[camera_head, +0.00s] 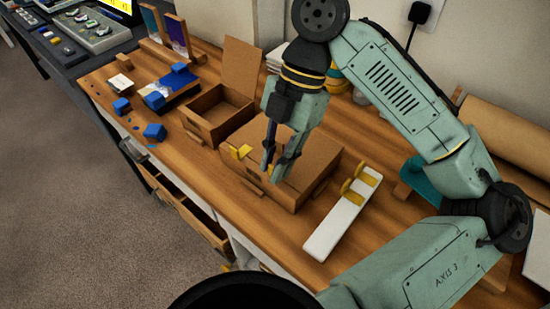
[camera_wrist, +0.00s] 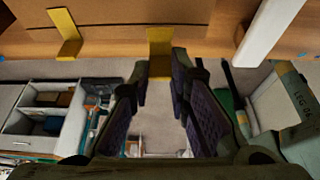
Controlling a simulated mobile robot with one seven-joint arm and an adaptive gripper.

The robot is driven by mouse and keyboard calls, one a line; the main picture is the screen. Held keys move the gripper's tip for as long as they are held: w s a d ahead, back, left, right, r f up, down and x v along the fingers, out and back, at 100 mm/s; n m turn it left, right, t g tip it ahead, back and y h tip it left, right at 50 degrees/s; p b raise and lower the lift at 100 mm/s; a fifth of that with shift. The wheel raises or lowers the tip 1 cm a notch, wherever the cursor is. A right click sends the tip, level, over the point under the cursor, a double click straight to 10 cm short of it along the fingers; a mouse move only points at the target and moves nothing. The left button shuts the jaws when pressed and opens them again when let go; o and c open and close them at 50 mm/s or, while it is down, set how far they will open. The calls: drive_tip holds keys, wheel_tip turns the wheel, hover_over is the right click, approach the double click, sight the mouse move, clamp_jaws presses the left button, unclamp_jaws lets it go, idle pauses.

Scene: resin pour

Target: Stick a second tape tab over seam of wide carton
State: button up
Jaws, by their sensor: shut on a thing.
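The wide carton (camera_head: 262,184) is a closed brown box on the wooden bench, and its edge fills the top of the wrist view (camera_wrist: 120,15). One yellow tape tab (camera_head: 240,151) sits at its front upper edge, and that tab also shows in the wrist view (camera_wrist: 66,33). My gripper (camera_head: 270,172) points down at the carton's front edge, right of that tab. In the wrist view, my gripper (camera_wrist: 160,85) is shut on a second yellow tape tab (camera_wrist: 160,42), which overlaps the carton's edge; whether it touches is unclear.
A white strip (camera_head: 332,225) with two yellow tabs (camera_head: 350,192) lies right of the carton. A smaller open box (camera_head: 205,117) with a raised flap stands left. Blue blocks (camera_head: 154,132) lie further left. A paper roll (camera_head: 500,135) lies at the back right.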

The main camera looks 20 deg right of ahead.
drive_tip(key=shift+f+b, duration=0.6)
drive_tip(key=shift+f, duration=0.25)
drive_tip(key=shift+f, duration=0.55)
idle(0.8)
drive_tip(key=o, duration=0.7)
drive_tip(key=shift+o, duration=0.2)
drive_tip(key=shift+r, duration=0.1)
wheel_tip(320, 180, up, 8)
drive_tip(key=p, duration=0.7)
